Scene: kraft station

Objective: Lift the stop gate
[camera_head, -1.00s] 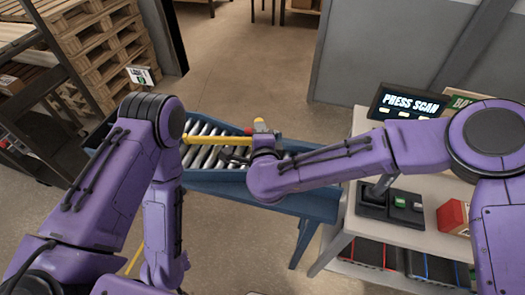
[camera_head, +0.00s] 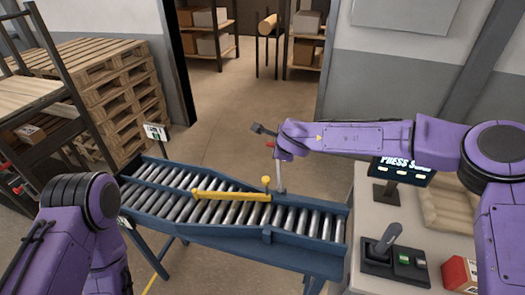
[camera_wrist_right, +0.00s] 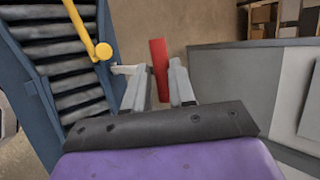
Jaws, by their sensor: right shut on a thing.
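The yellow stop gate bar (camera_head: 230,195) lies roughly level over the conveyor rollers, with a yellow knob (camera_head: 266,181) at its right end. The bar (camera_wrist_right: 78,22) and knob (camera_wrist_right: 104,51) also show at the upper left in the right wrist view. My right gripper (camera_head: 279,188) is just beyond and right of the knob, apart from it. In the wrist view, my right gripper (camera_wrist_right: 159,78) is shut on a narrow red piece between its fingers. What the red piece (camera_wrist_right: 158,58) joins to is hidden. My left gripper is out of view; only its arm shows.
The blue roller conveyor (camera_head: 325,215) runs across the middle. A white table (camera_head: 375,215) at right bears a screen (camera_head: 403,170), a lever box (camera_head: 395,255) and a red box (camera_head: 461,272). Pallets (camera_head: 105,80) stand at left. Floor (camera_head: 230,115) behind is clear.

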